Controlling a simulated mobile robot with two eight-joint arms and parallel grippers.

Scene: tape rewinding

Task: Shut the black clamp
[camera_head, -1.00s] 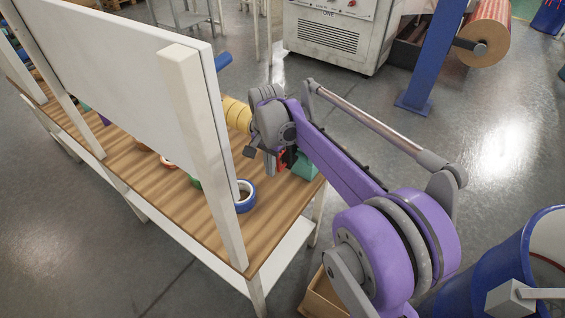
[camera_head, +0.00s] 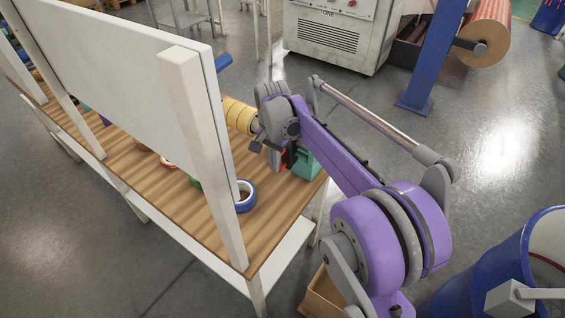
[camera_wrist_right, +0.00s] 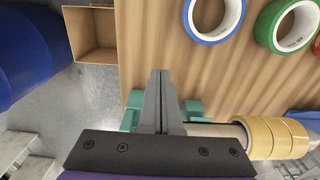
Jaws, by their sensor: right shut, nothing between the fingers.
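My right gripper (camera_wrist_right: 160,74) is shut and empty in the right wrist view, its two fingers pressed together over the table's edge by a teal stand (camera_wrist_right: 194,108). The stand also shows in the head view (camera_head: 306,163), beside my right wrist. A grey shaft (camera_wrist_right: 212,130) carries yellow tape rolls (camera_wrist_right: 275,139) to the right of the fingers. I cannot make out the black clamp for certain; a small dark and red part (camera_head: 288,156) shows below my wrist in the head view, but I cannot tell what it is. My left gripper is not in view.
A blue tape roll (camera_head: 245,194) and other rolls lie on the wooden table (camera_head: 215,231). A white panel (camera_head: 120,75) and its post (camera_head: 200,140) stand along the table's near side. A cardboard box (camera_wrist_right: 90,35) and a blue drum (camera_head: 500,265) stand near the table's end.

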